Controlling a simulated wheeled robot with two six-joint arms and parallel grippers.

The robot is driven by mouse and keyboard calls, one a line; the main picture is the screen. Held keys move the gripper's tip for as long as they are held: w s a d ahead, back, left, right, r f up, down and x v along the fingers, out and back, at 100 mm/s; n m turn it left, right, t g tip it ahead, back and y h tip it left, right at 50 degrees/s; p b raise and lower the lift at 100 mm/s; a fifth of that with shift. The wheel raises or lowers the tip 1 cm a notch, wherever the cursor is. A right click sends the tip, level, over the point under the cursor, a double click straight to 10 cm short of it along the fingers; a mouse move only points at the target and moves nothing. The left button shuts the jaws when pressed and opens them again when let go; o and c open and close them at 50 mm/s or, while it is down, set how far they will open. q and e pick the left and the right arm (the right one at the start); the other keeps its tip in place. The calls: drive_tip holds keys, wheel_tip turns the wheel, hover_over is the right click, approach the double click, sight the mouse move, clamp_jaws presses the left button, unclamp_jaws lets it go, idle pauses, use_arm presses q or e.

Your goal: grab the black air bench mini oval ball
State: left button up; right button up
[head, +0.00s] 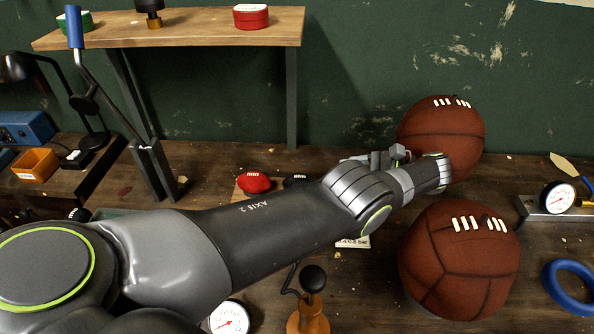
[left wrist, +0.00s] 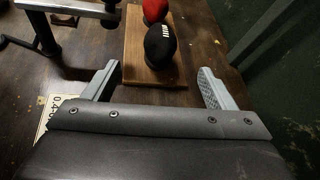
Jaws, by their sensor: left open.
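The black mini oval ball (left wrist: 160,46) with white laces lies on a small wooden board (left wrist: 133,50). In the head view the black ball (head: 297,180) is partly hidden behind my left arm. A red mini oval ball (left wrist: 155,10) lies just beyond it in the left wrist view, and left of it in the head view (head: 254,182). My left gripper (left wrist: 157,85) is open and empty. Its fingers are spread, with the black ball ahead between their lines and apart from both. My right gripper is not in view.
Two large brown leather balls (head: 459,260) (head: 441,135) stand right of my left arm. A wooden shelf (head: 190,30) on legs stands at the back. A gauge (head: 229,318) and a black-knobbed tool (head: 313,280) are at the front. A blue ring (head: 570,286) lies right.

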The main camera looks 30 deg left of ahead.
sight(288, 182)
use_arm(q)
drive_tip(key=p+x, duration=0.2)
drive_tip(key=shift+s+a+r+p, duration=0.1)
drive_tip(key=shift+s+a+p, duration=0.05)
drive_tip(key=shift+a+p, duration=0.2)
drive_tip(key=p+x, duration=0.2)
drive_tip(key=x, duration=0.1)
drive_tip(key=shift+s+a+f, duration=0.1)
drive_tip(key=shift+a+f, duration=0.45)
drive_tip(key=shift+a, duration=0.05)
drive_tip(key=p+x, duration=0.1)
drive_tip(key=x, duration=0.3)
drive_tip(key=shift+a+f+p, duration=0.25)
drive_tip(key=shift+a+p, duration=0.1)
drive_tip(key=shift+p, duration=0.05)
drive_tip(key=shift+c, duration=0.2)
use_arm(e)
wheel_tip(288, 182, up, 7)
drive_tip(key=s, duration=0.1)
use_arm(q)
drive_tip(key=shift+d, duration=0.1)
drive_tip(key=shift+c, duration=1.1)
drive_tip(key=c, duration=0.8)
drive_tip(key=shift+c, duration=0.2)
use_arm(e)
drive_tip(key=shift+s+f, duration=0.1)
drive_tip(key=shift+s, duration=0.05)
use_arm(q)
drive_tip(key=shift+r, duration=0.1)
